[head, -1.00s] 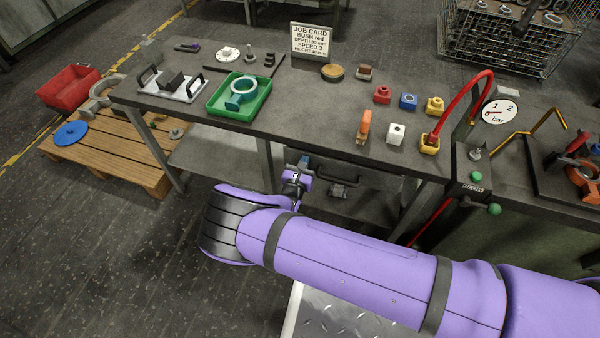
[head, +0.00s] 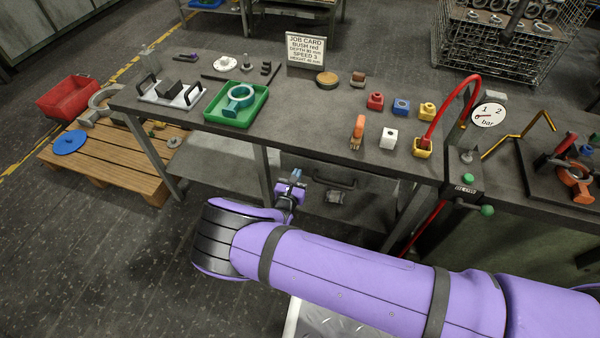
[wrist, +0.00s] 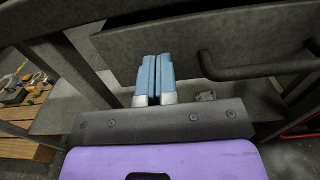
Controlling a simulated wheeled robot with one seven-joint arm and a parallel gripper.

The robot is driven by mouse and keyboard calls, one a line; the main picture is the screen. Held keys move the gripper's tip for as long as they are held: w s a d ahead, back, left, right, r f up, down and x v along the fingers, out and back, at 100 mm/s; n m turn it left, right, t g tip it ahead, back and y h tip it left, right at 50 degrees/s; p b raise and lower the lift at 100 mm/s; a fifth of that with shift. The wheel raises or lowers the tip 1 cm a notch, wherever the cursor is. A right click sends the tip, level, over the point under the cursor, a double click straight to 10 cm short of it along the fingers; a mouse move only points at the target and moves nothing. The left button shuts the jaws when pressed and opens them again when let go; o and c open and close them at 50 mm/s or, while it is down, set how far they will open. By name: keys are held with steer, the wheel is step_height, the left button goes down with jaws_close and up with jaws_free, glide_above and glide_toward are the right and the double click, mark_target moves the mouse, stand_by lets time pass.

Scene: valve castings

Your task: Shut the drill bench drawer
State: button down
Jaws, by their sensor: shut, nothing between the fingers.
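The drill bench drawer (head: 366,200) hangs under the bench top and has a dark grey front with a bar handle (head: 335,183). In the wrist view its front (wrist: 150,42) fills the upper part, with the handle (wrist: 258,70) to the right of the fingers. My gripper (head: 297,174) is at the left part of the drawer front. Its blue fingers (wrist: 154,80) are together and empty, pointing toward the front, left of the handle. Contact with the front cannot be told.
The bench top (head: 290,115) carries a green tray (head: 212,112), a job card (head: 305,52) and several coloured blocks. Bench legs (head: 262,172) stand beside the drawer. A wooden pallet (head: 105,165) lies at left. The floor in front is open.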

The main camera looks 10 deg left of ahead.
steer(key=s, duration=1)
steer(key=shift+a, duration=0.4)
